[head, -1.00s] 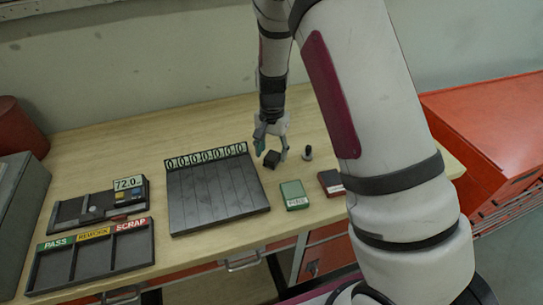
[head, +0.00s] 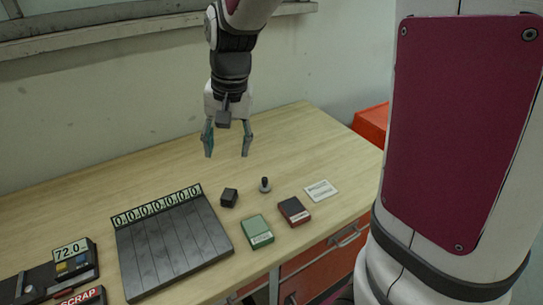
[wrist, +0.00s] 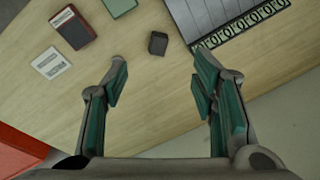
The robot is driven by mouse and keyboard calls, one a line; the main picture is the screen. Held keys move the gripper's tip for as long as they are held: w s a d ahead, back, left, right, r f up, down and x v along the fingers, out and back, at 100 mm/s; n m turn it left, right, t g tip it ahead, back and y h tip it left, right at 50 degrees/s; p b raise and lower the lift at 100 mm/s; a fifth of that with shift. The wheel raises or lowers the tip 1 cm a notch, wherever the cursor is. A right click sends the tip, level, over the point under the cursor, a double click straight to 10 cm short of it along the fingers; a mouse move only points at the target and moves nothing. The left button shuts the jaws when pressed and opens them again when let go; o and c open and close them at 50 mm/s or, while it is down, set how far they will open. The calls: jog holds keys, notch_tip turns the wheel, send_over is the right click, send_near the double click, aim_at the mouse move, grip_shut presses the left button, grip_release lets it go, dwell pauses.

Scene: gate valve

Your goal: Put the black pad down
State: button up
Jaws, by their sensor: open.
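The black pad (head: 229,197) is a small dark block standing on the wooden table, just right of the ribbed grey board. It also shows in the wrist view (wrist: 158,43), beyond and between the fingertips, touching neither. My gripper (head: 227,154) is open and empty, raised above the table behind the block. In the wrist view my gripper's (wrist: 160,75) two green-lined fingers are spread wide with bare table between them.
The ribbed board (head: 170,245) with number tags lies left of the block. A small dark knobbed piece (head: 265,185) stands close to its right. A green box (head: 257,231), dark red box (head: 294,211) and white card (head: 321,190) lie nearby. The table's back is clear.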

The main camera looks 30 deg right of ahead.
jog(key=s+r+n+t, duration=0.2)
jog(key=s+r+n, duration=0.1)
jog(key=s, duration=0.6)
jog(key=s+r+n+t, duration=0.2)
jog(key=s+r, duration=0.4)
jog(key=s, duration=0.3)
jog(key=shift+s+d+n+h, duration=0.25)
jog(key=shift+s+n+h, duration=0.15)
jog(key=shift+n, duration=0.2)
jog(key=shift+r, duration=0.1)
jog(key=shift+w, duration=0.2)
jog(key=shift+o, duration=0.4)
